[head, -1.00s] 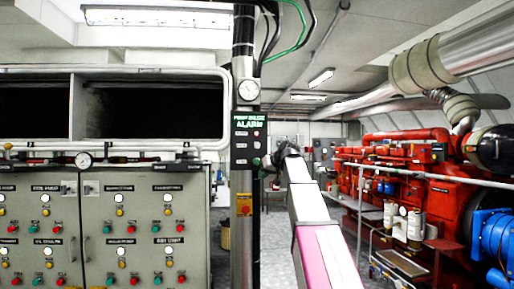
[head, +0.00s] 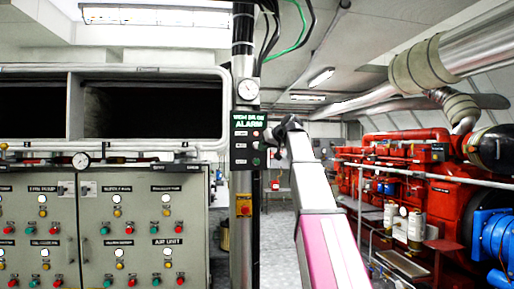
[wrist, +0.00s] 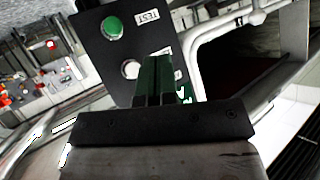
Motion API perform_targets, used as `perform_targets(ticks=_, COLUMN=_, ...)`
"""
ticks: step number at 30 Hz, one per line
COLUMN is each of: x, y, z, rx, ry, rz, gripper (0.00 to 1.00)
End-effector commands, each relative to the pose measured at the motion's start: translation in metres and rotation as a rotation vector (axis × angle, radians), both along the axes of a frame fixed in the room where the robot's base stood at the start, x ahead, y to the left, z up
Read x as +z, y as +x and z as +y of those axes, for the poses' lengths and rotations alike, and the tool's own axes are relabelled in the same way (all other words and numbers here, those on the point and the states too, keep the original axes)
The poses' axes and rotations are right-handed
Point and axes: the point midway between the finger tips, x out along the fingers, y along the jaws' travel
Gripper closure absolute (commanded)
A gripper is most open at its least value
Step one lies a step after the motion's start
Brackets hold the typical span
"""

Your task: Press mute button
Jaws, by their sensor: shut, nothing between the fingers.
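In the wrist view the panel (wrist: 96,47) shows a green button (wrist: 112,27) beside a "TEST" label. A white button (wrist: 130,69) is beside it; its label is mostly hidden behind my fingers, so I cannot read whether it says mute. My gripper (wrist: 156,62) is shut and empty, with its fingertips in front of the panel close to the white button. I cannot tell whether they touch it. In the head view my gripper (head: 273,139) is at the panel's right side.
A red emergency switch (head: 244,205) is lower on the post, below a round gauge (head: 248,89). Grey control cabinets (head: 140,235) with many coloured buttons are at the left. A red engine (head: 400,180) with a railing is at the right.

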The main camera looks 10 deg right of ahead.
Motion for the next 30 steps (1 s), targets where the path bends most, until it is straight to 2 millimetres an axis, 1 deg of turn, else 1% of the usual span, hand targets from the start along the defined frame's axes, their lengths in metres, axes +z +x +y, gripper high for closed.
perform_targets(ticks=8, x=0.001, y=0.022, z=0.0, rx=0.0, ry=0.0, rz=0.001, gripper=1.0)
perform_targets(ticks=21, x=0.001, y=0.076, z=0.0, rx=0.0, ry=-0.001, rz=0.001, gripper=1.0)
perform_targets(ticks=25, x=0.0, y=0.084, z=0.0, rx=0.0, ry=0.0, rz=0.0, gripper=1.0)
perform_targets(ticks=30, x=0.0, y=0.087, z=0.0, rx=0.0, ry=0.0, rz=0.0, gripper=1.0)
